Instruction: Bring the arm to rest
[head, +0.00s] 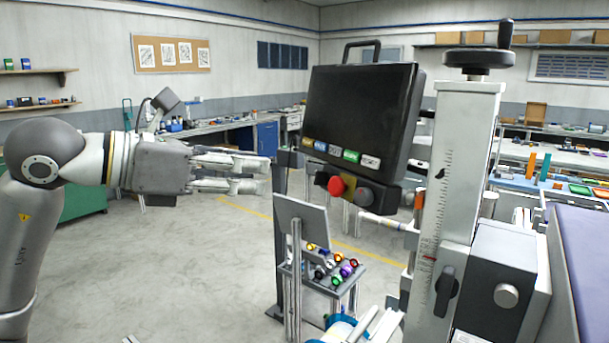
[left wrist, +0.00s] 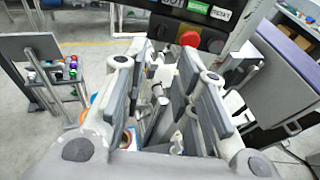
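My left arm comes in from the left in the head view, stretched out level at about the height of the black control box. My left gripper (head: 262,173) points right, with its two fingers apart and nothing between them. In the left wrist view the gripper (left wrist: 172,85) also shows open, with a clear gap between the dark finger pads. The fingertips are apart from the control box (head: 358,108), which stands to their right with a red button (head: 337,186) on its lower edge. My right gripper is not in view.
A pale column (head: 462,160) with a hand crank (head: 480,57) stands right of the control box. Below is a small stand (head: 320,275) with several coloured knobs and a tilted grey plate (head: 305,225). Workbenches line the back. The floor (head: 180,250) below my left arm is largely clear.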

